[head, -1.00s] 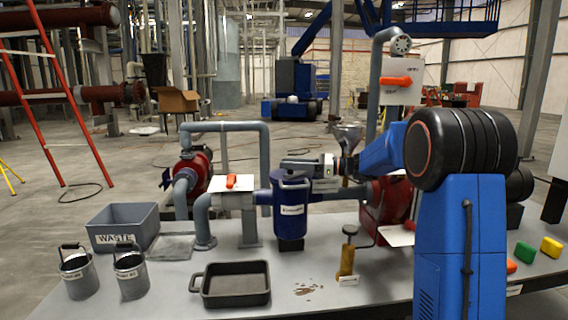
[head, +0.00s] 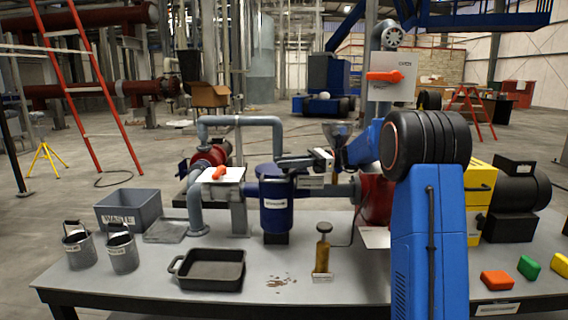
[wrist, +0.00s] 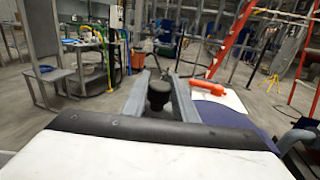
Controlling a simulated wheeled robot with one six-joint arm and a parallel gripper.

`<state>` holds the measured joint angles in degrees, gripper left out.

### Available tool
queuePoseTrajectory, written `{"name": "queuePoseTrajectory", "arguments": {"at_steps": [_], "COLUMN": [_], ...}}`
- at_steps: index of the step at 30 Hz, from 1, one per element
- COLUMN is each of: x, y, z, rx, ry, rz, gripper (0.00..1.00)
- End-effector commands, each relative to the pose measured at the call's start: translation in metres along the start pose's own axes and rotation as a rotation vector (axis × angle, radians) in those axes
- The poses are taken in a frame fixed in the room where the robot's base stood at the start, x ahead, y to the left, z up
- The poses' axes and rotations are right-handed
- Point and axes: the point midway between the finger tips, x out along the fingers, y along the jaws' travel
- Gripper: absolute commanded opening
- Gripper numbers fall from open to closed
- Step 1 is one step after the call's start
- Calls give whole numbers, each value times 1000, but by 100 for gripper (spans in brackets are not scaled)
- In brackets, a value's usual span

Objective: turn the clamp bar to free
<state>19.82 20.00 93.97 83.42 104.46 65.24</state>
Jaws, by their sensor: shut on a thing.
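The blue strainer pot (head: 276,212) stands on the table in line with the grey pipes. My gripper (head: 284,161) is just above its lid, reaching in from the right. In the wrist view the fingers of my gripper (wrist: 161,97) are on either side of a black knob (wrist: 159,92), which I take to be the end of the clamp bar. Part of the blue lid (wrist: 225,112) shows to the right of the fingers. The rest of the clamp bar is hidden by my gripper, so its angle is hard to tell.
An orange valve handle (head: 203,175) is left of the pot, and another (head: 385,76) is on a raised panel. A brass hand pump (head: 323,250) stands in front, right. A black pan (head: 213,268), a waste bin (head: 146,207) and two buckets are at left.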

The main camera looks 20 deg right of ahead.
Motion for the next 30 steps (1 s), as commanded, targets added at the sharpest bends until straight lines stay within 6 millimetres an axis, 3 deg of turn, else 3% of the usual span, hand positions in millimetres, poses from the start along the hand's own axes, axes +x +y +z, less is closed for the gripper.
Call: {"name": "queuePoseTrajectory", "arguments": {"at_steps": [14,15,17,30], "x": [-1,-1,-1,2], "y": [0,0,0,0], "z": [1,1,1,0], "rx": [-2,-2,-2,-1], "ry": [0,0,0,0], "rz": [10,10,10,-23], "gripper": [0,33,44,44]}}
